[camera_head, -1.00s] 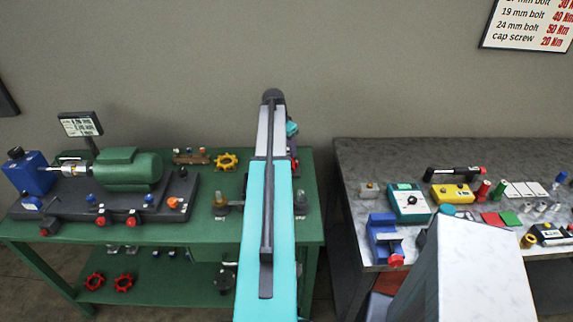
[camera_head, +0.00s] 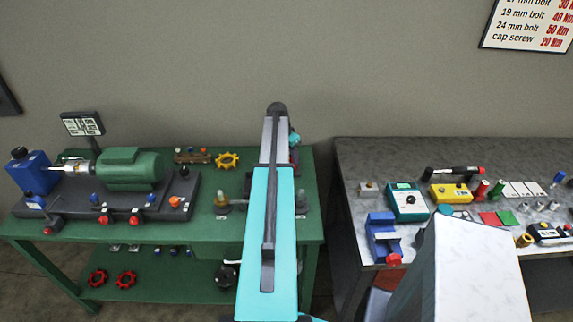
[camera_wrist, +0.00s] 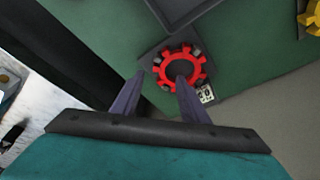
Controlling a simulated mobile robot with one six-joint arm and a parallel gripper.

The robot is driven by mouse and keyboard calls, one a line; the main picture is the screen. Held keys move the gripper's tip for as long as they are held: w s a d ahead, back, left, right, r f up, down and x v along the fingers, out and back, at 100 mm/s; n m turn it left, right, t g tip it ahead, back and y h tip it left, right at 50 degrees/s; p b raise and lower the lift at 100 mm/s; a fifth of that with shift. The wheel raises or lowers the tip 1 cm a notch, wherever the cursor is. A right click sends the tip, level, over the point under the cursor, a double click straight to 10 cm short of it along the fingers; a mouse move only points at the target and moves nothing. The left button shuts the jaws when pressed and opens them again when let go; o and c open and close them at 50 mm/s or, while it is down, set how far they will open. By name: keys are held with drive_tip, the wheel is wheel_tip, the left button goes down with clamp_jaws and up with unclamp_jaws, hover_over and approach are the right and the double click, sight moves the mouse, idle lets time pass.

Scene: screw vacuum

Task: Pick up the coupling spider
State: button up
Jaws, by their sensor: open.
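A red toothed ring, which looks like a coupling spider (camera_wrist: 197,69), lies on a dark square pad on the green bench in the wrist view. A small white label sits beside it. My gripper (camera_wrist: 160,82) is open and empty. Its left finger is left of the ring, and its right fingertip overlaps the ring's lower middle in the picture. Whether it touches the ring cannot be told. A yellow toothed ring (camera_head: 227,160) lies on the green bench and shows at the top right of the wrist view (camera_wrist: 313,18).
The green bench (camera_head: 215,240) holds a green motor (camera_head: 128,168) with a blue unit on a dark base. A grey table (camera_head: 380,150) with tools stands right, across a gap.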

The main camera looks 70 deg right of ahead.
drive_tip(key=p+x, duration=0.2)
drive_tip(key=x, duration=0.1)
drive_tip(key=shift+a+p, duration=0.15)
drive_tip(key=shift+p, duration=0.2)
drive_tip(key=shift+p+x, duration=0.35)
drive_tip(key=shift+x, duration=0.8)
clamp_jaws()
